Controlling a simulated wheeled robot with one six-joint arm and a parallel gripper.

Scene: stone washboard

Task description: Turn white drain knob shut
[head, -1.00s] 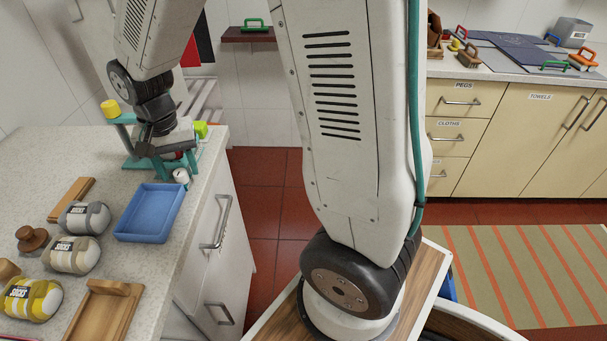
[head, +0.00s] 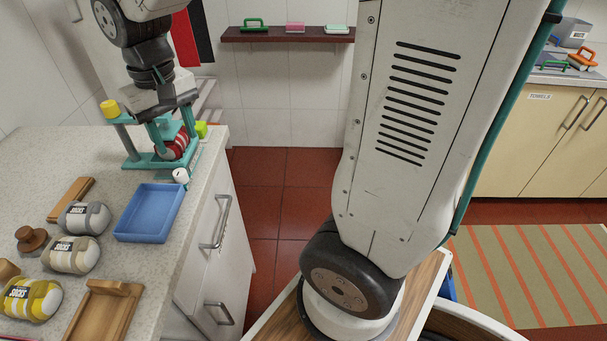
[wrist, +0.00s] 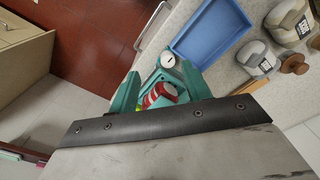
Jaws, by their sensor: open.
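The white drain knob (head: 181,175) sits at the front right corner of a teal stand (head: 150,160) on the counter. It also shows in the wrist view (wrist: 168,61), just beyond and between the fingertips. A red and white striped round thing (head: 174,148) sits in the stand. My gripper (head: 174,140) is above the stand, pointing down, with its teal fingers apart. In the wrist view my gripper (wrist: 159,72) is open, with the striped thing (wrist: 158,95) showing between the fingers. Nothing is held. I cannot tell which way the knob is turned.
A yellow knob (head: 110,108) tops the stand's left post, and a green block (head: 201,130) is at its right. An empty blue tray (head: 150,212) lies in front. Sock bundles (head: 84,217) and wooden boards (head: 103,310) lie nearer. The counter's edge drops off to the right.

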